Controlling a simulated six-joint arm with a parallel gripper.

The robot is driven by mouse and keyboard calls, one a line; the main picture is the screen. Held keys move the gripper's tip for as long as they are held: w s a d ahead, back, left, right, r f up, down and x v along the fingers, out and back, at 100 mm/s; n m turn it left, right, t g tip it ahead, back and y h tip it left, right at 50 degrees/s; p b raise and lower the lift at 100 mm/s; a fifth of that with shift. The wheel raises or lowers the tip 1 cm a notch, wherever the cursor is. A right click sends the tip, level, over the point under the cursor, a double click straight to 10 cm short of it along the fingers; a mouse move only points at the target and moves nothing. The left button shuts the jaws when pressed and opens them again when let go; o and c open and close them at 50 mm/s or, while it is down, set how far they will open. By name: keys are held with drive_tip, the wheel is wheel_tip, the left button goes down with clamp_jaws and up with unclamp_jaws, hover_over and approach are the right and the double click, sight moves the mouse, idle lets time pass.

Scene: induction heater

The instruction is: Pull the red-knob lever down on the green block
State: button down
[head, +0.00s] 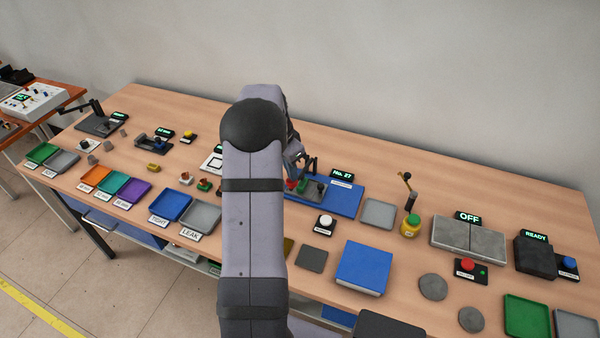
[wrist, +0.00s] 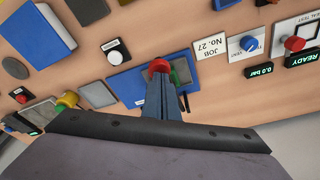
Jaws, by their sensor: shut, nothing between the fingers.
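My gripper (wrist: 162,82) is shut and empty. In the wrist view its fingertips point at the red knob (wrist: 158,66) and overlap its lower edge. I cannot tell whether they touch it. The green block (wrist: 182,70) is just right of the knob, partly hidden by the fingers, on a blue base plate (wrist: 128,88). In the head view my gripper (head: 298,162) is above the left end of the blue base plate (head: 340,198), close to the green block (head: 302,186) and the red knob (head: 291,184). My arm hides part of this area. The lever's shaft is not clear.
A white button on a black box (head: 325,221) stands in front of the base plate. A blue box (head: 364,268) is nearer the front. Small blocks lie to the left of my arm.

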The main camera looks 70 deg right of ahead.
sight(292, 182)
drive_tip(key=shift+f+b, duration=1.55)
drive_tip(key=shift+f, duration=0.85)
drive_tip(key=shift+r, duration=0.1)
wheel_tip(292, 182, up, 13)
drive_tip(key=p, duration=0.9)
